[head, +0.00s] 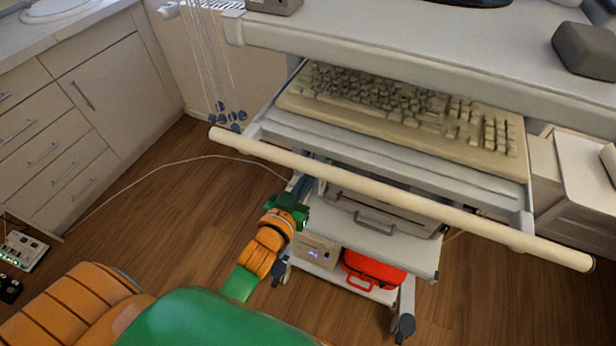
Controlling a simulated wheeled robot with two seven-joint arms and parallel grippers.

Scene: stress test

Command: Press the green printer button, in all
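I cannot make out a green printer button in the head view. A grey boxy device (375,212) with a handle-like front sits on the cart's middle shelf, partly hidden by the pale bar above. I cannot tell whether it is the printer. A beige box (317,250) with a small blue light stands on the shelf below. My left arm, orange and green, reaches up from the bottom left. Its gripper (303,186) is at the cart's left side, below the bar and beside the grey device; its fingers are too small and dark to read. My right gripper is not in view.
The cart carries a beige keyboard (405,115) on a pull-out tray, with a long pale bar (400,198) in front. A red case (372,270) lies on the low shelf. A white cable (150,172) crosses the floor. Drawers (50,150) stand left; open wooden floor lies between.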

